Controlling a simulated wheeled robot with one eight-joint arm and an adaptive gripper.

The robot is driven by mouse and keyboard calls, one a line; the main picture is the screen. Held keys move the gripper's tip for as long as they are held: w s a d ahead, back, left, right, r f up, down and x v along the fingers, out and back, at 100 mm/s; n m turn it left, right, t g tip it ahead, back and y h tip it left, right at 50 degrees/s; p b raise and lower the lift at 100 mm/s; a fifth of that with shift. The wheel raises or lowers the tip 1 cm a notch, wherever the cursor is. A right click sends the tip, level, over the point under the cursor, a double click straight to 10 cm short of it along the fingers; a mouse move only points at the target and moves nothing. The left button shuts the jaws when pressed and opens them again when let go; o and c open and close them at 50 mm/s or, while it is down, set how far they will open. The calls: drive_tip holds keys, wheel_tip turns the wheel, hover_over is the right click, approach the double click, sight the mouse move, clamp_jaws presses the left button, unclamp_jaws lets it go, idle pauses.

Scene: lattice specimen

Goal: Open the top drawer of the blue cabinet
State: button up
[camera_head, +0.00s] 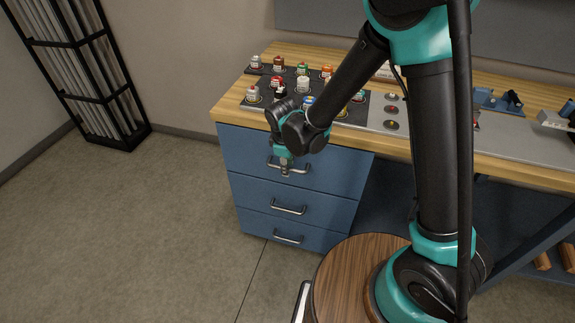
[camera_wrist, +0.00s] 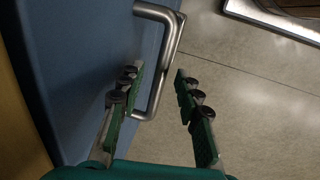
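The blue cabinet (camera_head: 295,200) stands under the left end of the wooden bench and has three drawers. Its top drawer (camera_head: 340,170) looks shut, its face in line with the drawers below. A silver bar handle (camera_head: 301,169) is on it and shows large in the wrist view (camera_wrist: 168,55). My gripper (camera_head: 285,168) is at this handle. In the wrist view, my gripper (camera_wrist: 160,70) is open, with the handle's bar showing between its two green-padded fingers. The left finger is on the drawer-face side. I cannot tell whether either finger touches the bar.
The bench top (camera_head: 228,108) above holds a dark tray (camera_head: 268,98) of several small coloured items, close to my arm. The middle drawer (camera_head: 250,198) and bottom drawer (camera_head: 258,224) look shut. The floor (camera_head: 150,220) left and front of the cabinet is clear.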

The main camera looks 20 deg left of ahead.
clamp_jaws()
idle(0.3)
